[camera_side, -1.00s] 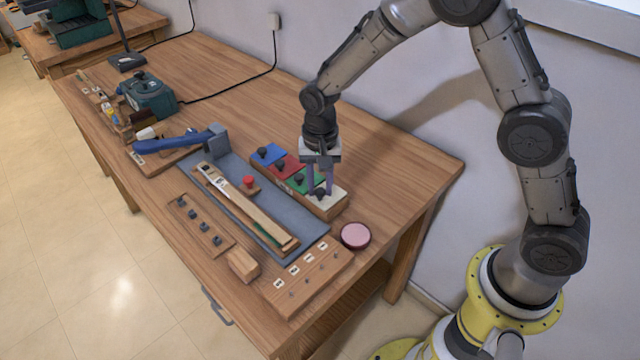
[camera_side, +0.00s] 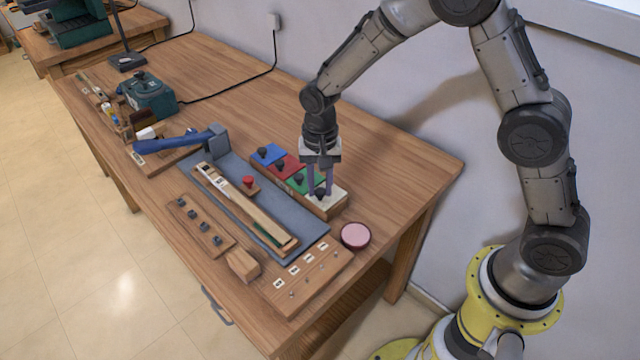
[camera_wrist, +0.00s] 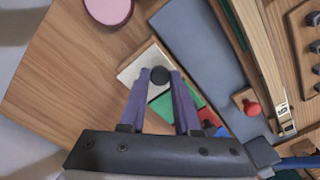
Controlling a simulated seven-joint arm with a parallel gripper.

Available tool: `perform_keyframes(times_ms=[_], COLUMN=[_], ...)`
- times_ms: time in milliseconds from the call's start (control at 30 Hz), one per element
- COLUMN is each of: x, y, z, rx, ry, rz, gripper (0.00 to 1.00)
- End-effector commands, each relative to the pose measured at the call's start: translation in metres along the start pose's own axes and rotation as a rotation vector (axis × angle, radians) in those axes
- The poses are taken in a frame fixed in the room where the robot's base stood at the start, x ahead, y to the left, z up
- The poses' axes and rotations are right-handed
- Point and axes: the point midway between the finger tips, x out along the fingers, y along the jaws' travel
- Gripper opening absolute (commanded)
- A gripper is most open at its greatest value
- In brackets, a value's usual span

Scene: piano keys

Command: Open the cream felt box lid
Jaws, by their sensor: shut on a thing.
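The wooden felt box has several coloured lids in a row: blue (camera_side: 267,154), red (camera_side: 286,167), green (camera_side: 308,181) and cream (camera_side: 331,193). Each has a dark knob. The cream lid is at the near right end and lies flat on the box as far as I can see; it also shows in the wrist view (camera_wrist: 136,66). My gripper (camera_side: 320,192) points down over the cream lid, its purple fingers shut on the lid's black knob (camera_wrist: 160,75). In the wrist view the fingertips (camera_wrist: 159,74) are on either side of the knob.
A pink round tin (camera_side: 355,236) stands close to the box's cream end. A grey mat (camera_side: 215,165) with a long wooden key piece (camera_side: 240,205) and a red knob (camera_side: 248,181) lies beside the box. Bare tabletop (camera_side: 400,165) lies behind the box.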

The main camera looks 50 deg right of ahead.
Motion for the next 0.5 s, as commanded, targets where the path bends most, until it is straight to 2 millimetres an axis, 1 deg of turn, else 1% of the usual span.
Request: perform_keyframes(times_ms=[367,433,500], x=[-0.001,-0.001,-0.002], y=[0.000,0.004,0.012], z=[-0.001,-0.005,-0.013], rx=[0.000,0.003,0.005], ry=[0.001,0.001,0.002], rz=[-0.002,-0.002,-0.002], gripper=[0.00,0.00,0.00])
